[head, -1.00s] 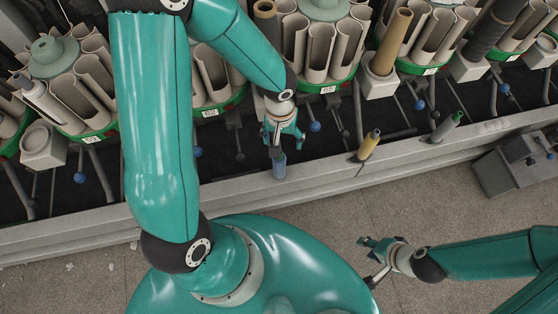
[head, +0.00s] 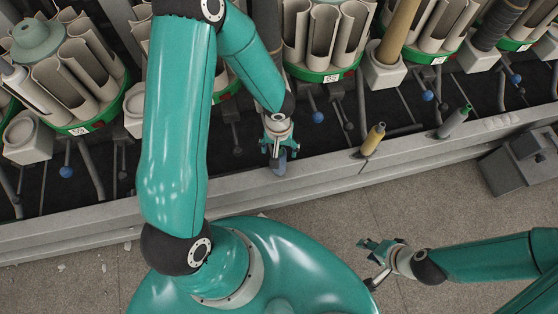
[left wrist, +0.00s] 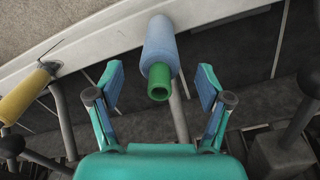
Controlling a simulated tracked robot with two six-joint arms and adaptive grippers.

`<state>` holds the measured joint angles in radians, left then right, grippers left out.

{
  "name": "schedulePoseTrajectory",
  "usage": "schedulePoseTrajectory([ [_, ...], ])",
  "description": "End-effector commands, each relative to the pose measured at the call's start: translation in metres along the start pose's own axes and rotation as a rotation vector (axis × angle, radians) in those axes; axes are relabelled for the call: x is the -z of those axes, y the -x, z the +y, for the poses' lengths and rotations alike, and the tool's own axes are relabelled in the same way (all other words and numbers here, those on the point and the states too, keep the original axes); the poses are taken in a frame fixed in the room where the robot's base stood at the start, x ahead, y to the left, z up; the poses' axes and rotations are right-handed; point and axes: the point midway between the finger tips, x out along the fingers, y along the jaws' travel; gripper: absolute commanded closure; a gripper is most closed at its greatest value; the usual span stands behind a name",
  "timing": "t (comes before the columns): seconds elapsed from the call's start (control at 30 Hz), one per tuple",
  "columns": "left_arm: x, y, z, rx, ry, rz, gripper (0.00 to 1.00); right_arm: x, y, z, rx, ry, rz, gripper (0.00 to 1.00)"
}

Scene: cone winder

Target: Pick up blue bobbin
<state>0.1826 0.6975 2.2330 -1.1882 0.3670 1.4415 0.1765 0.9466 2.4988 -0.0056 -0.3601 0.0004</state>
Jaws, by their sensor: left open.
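The blue bobbin (head: 281,166) sticks up by the machine's front rail, partly hidden by my left gripper (head: 279,150) in the head view. In the left wrist view the blue bobbin (left wrist: 159,45) shows a green tube end pointing toward the camera. My left gripper (left wrist: 160,84) is open, with one finger on each side of the bobbin's near end. Gaps show between both fingers and the bobbin. My right gripper (head: 368,263) is open and empty over the floor, in front of the machine.
A yellow bobbin (head: 373,139) stands to the right along the rail, and also shows in the left wrist view (left wrist: 24,95). A grey bobbin (head: 453,122) with a green tip is further right. Magazines of cones (head: 325,38) line the back.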

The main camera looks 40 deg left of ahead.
Motion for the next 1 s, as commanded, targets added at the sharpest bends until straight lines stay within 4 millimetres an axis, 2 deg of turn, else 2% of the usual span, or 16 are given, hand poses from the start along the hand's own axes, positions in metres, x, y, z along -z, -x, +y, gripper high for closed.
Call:
schedulePoseTrajectory([
  [0.03, -0.001, -0.013, 0.000, 0.001, 0.000, -0.004, 0.22, 0.000, -0.007, 0.003, 0.000, 0.000, 0.000, 0.60],
  [0.2, -0.001, -0.036, 0.000, 0.000, 0.000, -0.003, 0.22, 0.000, -0.016, 0.006, 0.000, 0.000, 0.000, 0.60],
  [0.3, 0.000, -0.042, 0.000, -0.001, 0.000, -0.001, 0.22, 0.000, -0.018, 0.006, 0.000, 0.000, 0.000, 0.60],
  [0.57, 0.000, -0.042, 0.000, -0.001, 0.000, 0.000, 0.23, 0.000, -0.017, 0.006, 0.000, 0.000, 0.000, 0.60],
  [0.9, 0.000, -0.042, 0.001, -0.001, -0.001, -0.001, 0.78, 0.000, -0.017, 0.006, 0.000, 0.000, 0.000, 0.60],
  [1.0, 0.000, -0.042, 0.001, -0.001, -0.001, 0.000, 0.78, 0.000, -0.017, 0.006, 0.000, 0.000, 0.000, 0.60],
])
